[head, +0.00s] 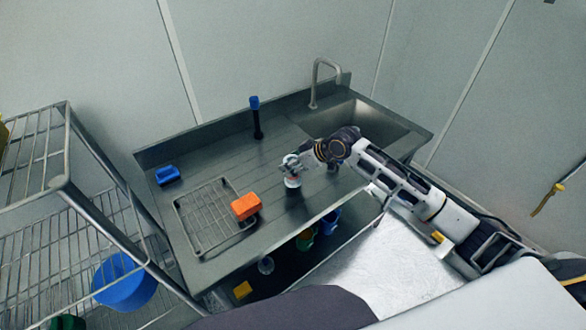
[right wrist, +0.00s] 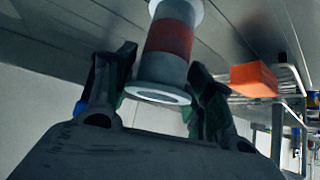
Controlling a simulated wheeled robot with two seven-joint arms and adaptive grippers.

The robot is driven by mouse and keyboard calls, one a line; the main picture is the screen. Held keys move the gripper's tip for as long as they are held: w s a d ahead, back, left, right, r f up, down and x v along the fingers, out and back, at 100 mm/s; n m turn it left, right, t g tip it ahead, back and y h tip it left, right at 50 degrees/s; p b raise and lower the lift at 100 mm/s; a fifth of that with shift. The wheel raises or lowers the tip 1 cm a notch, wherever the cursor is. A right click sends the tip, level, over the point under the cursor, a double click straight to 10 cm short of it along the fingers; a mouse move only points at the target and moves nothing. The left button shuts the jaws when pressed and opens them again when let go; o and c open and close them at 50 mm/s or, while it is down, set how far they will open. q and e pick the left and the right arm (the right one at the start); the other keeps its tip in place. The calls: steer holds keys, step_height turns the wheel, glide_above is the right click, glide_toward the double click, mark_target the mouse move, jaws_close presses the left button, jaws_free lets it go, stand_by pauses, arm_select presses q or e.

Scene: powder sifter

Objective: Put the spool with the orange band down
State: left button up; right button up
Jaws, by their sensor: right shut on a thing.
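The spool (right wrist: 165,62) is a grey cylinder with pale end flanges and a reddish-orange band around its middle. In the right wrist view it stands between my two fingers, which are shut on it near the close end. In the head view my right gripper (head: 292,165) is low over the steel counter (head: 285,215), with the spool's pale lower part (head: 293,182) under it. The gripper covers most of the spool there. I cannot tell whether its far flange touches the counter. My left gripper is not in view.
An orange block (head: 245,206) lies at the right side of a wire rack (head: 190,222). A blue brush (head: 167,174) and an upright blue-topped black thing (head: 256,118) stand farther back. The sink (head: 365,115) is at the right. Counter around the gripper is mostly clear.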

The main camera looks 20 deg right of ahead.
steer(key=shift+f, duration=1.25)
steer(key=shift+f, duration=0.1)
steer(key=o, duration=1.2)
steer(key=shift+c, duration=0.2)
steer(key=shift+d, duration=0.1)
steer(key=v, duration=1.2)
steer(key=shift+b, duration=0.45)
